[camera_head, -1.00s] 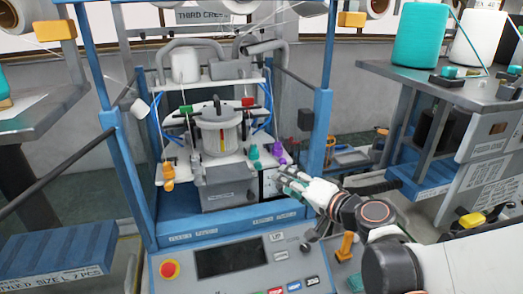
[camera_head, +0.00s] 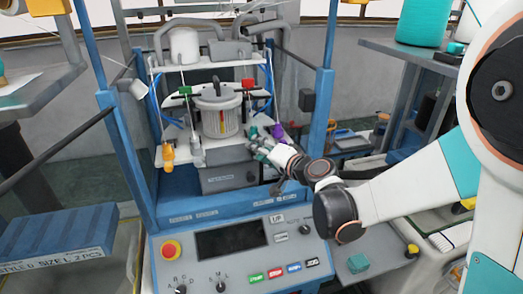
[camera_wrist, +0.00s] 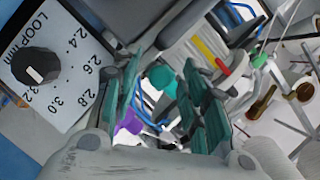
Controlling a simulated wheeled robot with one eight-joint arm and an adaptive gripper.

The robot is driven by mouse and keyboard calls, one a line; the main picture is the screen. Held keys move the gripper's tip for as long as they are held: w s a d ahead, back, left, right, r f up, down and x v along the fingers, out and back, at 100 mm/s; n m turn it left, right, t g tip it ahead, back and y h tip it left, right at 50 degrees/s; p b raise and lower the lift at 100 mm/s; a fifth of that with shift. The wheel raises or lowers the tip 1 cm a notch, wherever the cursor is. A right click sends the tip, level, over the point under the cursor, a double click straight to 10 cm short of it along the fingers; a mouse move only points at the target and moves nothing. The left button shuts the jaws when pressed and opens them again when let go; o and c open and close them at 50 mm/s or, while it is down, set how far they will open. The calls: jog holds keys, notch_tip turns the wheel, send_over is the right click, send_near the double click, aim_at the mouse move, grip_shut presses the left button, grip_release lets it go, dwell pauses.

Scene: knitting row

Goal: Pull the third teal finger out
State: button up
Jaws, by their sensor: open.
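The knitting machine's white carrier plate shows a teal finger (camera_head: 252,132) at its right front, with a purple piece (camera_head: 279,133) to its right. An orange piece (camera_head: 168,155) stands at the left front. My gripper (camera_head: 260,148) is at the plate's right front, just below the teal finger. In the wrist view my gripper (camera_wrist: 164,68) is open, and the rounded teal finger (camera_wrist: 163,77) shows between its teal-padded fingers. I cannot tell whether they touch it. The purple piece (camera_wrist: 129,122) shows by the left finger. I cannot make out which teal finger is third.
A loop dial (camera_wrist: 36,67) is close at the left of the wrist view. Blue posts (camera_head: 320,125) flank the machine. A control panel (camera_head: 235,245) with a red button (camera_head: 171,249) lies in front.

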grip_shut()
jog(key=shift+s, duration=0.15)
jog(key=shift+s+d, duration=0.25)
jog(key=shift+s, duration=0.45)
jog(key=shift+s+d, duration=0.2)
jog(key=shift+s, duration=0.5)
jog(key=shift+c, duration=1.3)
grip_release()
jog(key=shift+o, duration=1.3)
jog(key=shift+s+d, duration=0.1)
